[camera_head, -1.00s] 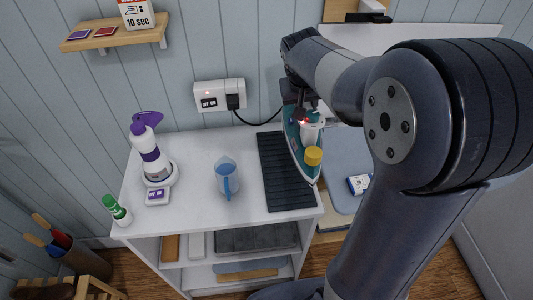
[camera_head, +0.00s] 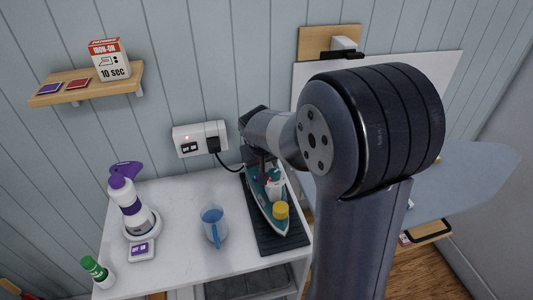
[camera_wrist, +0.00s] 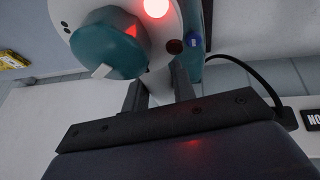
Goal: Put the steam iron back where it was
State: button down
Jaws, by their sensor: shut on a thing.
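The steam iron (camera_head: 264,205) is teal and white with a yellow cap, and in the head view it is over the black ribbed mat (camera_head: 275,241) on the white cabinet top. I cannot tell whether its sole touches the mat. My gripper (camera_head: 260,160) is at the iron's far end and shut on it, partly hidden by my arm. In the wrist view the iron (camera_wrist: 110,45) fills the upper left, with a teal dial and a glowing red light, and my gripper's fingers (camera_wrist: 160,85) reach up to it.
A blue measuring jug (camera_head: 213,226), a purple-and-white spray bottle (camera_head: 131,205) and a green-capped bottle (camera_head: 97,271) stand left of the mat. A wall socket (camera_head: 200,138) with a plugged black cord is behind. The ironing board (camera_head: 460,180) is at the right. Bare cabinet top lies around the jug.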

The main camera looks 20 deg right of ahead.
aim_at(263, 189)
jog(key=shift+f, duration=0.6)
jog(key=shift+f, duration=0.15)
jog(key=c, duration=1.2)
grip_release()
jog(key=shift+o, duration=0.2)
jog(key=shift+r, duration=0.2)
jog(key=v, duration=1.2)
jog(key=shift+b, duration=0.3)
jog(key=shift+s+f, duration=0.1)
